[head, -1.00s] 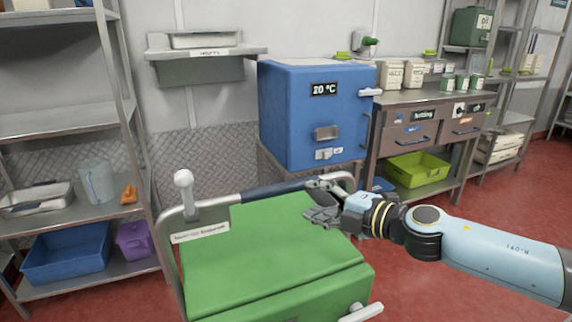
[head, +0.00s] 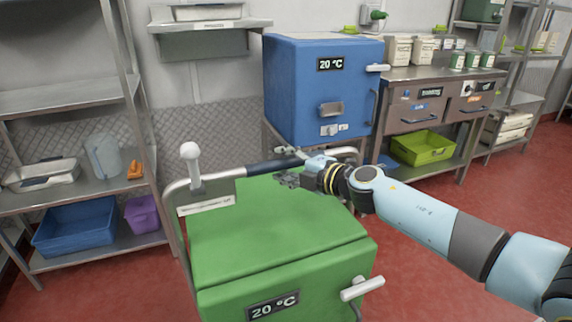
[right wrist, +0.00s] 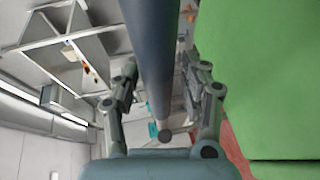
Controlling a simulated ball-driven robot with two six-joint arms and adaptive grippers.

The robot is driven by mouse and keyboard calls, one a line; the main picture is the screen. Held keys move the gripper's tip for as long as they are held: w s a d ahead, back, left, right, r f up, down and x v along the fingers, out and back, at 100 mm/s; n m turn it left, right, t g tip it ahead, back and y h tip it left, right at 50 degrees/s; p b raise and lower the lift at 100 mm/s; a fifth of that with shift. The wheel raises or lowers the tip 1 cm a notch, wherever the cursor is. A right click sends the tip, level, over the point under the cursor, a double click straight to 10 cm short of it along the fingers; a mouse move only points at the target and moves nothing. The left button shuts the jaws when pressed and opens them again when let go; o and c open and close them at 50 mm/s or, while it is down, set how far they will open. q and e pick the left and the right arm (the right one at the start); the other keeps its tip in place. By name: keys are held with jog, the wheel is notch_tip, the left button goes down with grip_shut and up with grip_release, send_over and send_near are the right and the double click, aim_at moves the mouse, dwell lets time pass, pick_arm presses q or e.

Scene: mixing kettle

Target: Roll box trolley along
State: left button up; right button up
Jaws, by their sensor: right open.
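The box trolley is a green box (head: 270,228) with a "20 °C" label and a white latch on its front. It also shows at the right of the right wrist view (right wrist: 265,80). A metal push bar with a dark grip sleeve (head: 264,167) runs along its back edge. My right gripper (head: 283,165) is at the right part of the bar. In the right wrist view the dark sleeve (right wrist: 154,50) runs between its two open fingers, one on each side, not closed on it. My left gripper is not in view.
A blue "20 °C" box (head: 320,95) stands behind the trolley on a stand. A steel drawer table (head: 425,115) is to its right, and a shelf rack (head: 75,190) is close on the left. Red floor (head: 420,270) is free at the right.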

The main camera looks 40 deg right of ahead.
grip_shut()
jog(key=shift+w, duration=0.1)
